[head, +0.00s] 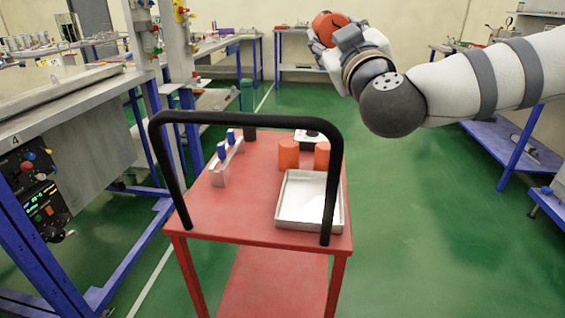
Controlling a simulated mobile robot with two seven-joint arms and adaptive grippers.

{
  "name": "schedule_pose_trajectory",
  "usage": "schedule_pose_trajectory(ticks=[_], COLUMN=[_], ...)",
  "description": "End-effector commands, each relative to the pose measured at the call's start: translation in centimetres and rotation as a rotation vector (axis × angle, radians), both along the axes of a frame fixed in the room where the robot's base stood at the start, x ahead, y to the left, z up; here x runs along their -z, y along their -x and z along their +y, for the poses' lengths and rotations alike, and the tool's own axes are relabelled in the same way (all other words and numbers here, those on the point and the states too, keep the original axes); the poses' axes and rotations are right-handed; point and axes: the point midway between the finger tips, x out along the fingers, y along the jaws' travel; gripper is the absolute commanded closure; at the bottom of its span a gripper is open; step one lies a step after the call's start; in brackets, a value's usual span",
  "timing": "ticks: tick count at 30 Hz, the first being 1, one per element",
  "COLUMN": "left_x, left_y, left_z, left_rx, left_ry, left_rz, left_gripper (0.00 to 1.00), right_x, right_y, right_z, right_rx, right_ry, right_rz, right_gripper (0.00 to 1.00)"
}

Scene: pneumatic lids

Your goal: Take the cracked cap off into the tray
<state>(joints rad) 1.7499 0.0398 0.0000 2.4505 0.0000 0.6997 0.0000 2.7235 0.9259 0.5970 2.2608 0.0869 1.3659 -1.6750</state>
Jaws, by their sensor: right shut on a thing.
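An orange-red cap (329,24) with a dark line across it, which looks like a crack, is held up by my right gripper (321,45). The gripper is shut on it, at the top of the head view, high above and beyond the cart. The fingers and wrist hide part of the cap. The pale metal tray (284,212) lies on the front right of the red cart top and looks empty. The cap is apart from the tray. My left gripper is not in view.
Two orange cylinders (289,154) stand behind the tray on the red cart (225,216). A rack with blue-topped pieces (228,160) stands at its left. A black handle (245,118) arches over the cart's front. A blue-framed bench with a control panel (40,195) is at left.

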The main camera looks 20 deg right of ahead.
Motion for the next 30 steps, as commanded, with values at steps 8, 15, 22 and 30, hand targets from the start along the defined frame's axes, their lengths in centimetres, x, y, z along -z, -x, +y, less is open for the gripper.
schedule_pose_trajectory(ticks=[8,15,22,30], left_x=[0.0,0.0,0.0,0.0], left_y=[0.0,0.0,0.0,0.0], left_z=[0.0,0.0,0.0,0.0], left_rx=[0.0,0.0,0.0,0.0], left_ry=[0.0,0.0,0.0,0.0], left_rz=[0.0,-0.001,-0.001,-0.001], left_gripper=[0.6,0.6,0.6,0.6], right_x=[3.4,3.7,3.7,3.5], right_y=[0.0,0.0,0.0,0.0], right_z=[0.0,0.0,0.0,0.0], right_rx=[0.0,-0.001,0.0,0.001], right_ry=[-0.002,-0.001,-0.001,-0.001], right_rz=[0.002,-0.001,0.0,-0.001], right_gripper=[0.8,0.8,0.28,0.28])
